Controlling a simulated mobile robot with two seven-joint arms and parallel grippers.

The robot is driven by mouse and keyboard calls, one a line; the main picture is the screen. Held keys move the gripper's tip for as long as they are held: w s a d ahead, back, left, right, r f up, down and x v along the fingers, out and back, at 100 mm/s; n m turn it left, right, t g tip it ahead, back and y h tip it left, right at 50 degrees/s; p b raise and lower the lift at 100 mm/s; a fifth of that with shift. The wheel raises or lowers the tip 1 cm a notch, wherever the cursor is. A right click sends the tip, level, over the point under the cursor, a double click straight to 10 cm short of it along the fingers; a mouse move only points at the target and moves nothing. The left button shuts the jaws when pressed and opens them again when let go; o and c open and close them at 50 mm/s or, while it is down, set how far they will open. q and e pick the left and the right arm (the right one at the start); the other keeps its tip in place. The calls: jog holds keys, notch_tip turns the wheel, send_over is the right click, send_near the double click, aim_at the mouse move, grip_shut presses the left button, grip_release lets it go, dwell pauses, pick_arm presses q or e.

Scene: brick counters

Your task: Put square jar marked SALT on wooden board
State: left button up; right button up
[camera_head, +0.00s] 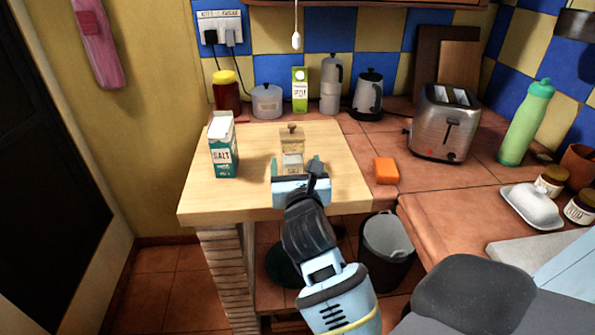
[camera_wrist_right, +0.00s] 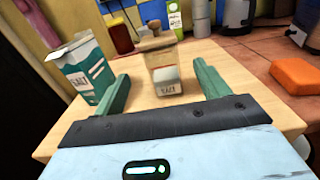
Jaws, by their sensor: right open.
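The square jar (camera_head: 291,141), clear with a wooden knobbed lid and a small label, stands upright on the pale wooden board (camera_head: 345,185). In the right wrist view the jar (camera_wrist_right: 162,65) shows a label that seems to read SALT. My right gripper (camera_head: 297,165) is open, its green fingers on either side of the jar's near part. In the right wrist view the open gripper (camera_wrist_right: 161,80) has a visible gap between each finger and the jar. My left gripper is not in view.
A green-and-white SALT carton (camera_head: 223,150) stands on the board, left of the jar. An orange sponge (camera_head: 386,170) lies by the board's right edge.

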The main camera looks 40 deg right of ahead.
jog(key=shift+v, duration=1.05)
